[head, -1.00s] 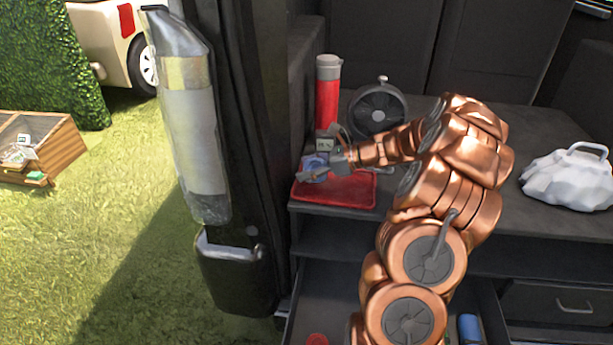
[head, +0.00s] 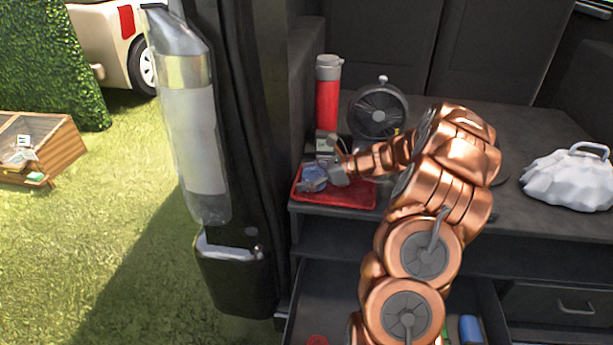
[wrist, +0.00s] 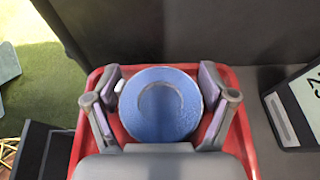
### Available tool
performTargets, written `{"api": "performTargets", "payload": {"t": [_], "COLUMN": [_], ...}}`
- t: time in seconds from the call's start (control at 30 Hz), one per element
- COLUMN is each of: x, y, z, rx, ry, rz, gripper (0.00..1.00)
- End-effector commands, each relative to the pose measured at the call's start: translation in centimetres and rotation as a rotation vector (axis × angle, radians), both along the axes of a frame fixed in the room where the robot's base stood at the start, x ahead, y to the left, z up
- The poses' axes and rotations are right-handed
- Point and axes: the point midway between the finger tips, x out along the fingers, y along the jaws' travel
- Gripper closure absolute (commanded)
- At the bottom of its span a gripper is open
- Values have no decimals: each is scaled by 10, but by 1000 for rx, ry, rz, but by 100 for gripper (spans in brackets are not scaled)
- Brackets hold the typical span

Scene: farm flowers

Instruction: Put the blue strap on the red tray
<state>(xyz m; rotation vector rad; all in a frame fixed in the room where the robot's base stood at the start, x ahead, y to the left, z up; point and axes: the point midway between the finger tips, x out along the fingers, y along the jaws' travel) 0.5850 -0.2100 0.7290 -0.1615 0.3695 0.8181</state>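The blue strap (wrist: 160,106) is a round rolled coil with a ring-shaped middle. In the wrist view it sits between the two fingers of my gripper (wrist: 160,90), with the finger pads against its left and right sides. In the head view the strap (head: 313,173) shows at the tip of my gripper (head: 322,176), over the left part of the red tray (head: 350,197). The red tray (wrist: 238,130) surrounds the strap in the wrist view. I cannot tell whether the strap touches the tray floor.
A red flask (head: 327,95) and a round dark fan (head: 378,110) stand behind the tray. A small box with a display (wrist: 298,108) is right of the tray. A white bag (head: 568,180) lies at the far right. An open drawer (head: 340,290) is below.

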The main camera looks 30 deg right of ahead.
Motion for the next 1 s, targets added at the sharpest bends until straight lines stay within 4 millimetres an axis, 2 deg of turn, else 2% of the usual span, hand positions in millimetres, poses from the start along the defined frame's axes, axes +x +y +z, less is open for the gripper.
{"api": "performTargets", "payload": {"t": [0.47,1.0], "x": [-2,-60], "y": [-3,-66], "z": [4,39], "rx": [0,-2], "ry": [0,-1], "rz": [-1,-5], "gripper": [8,8]}}
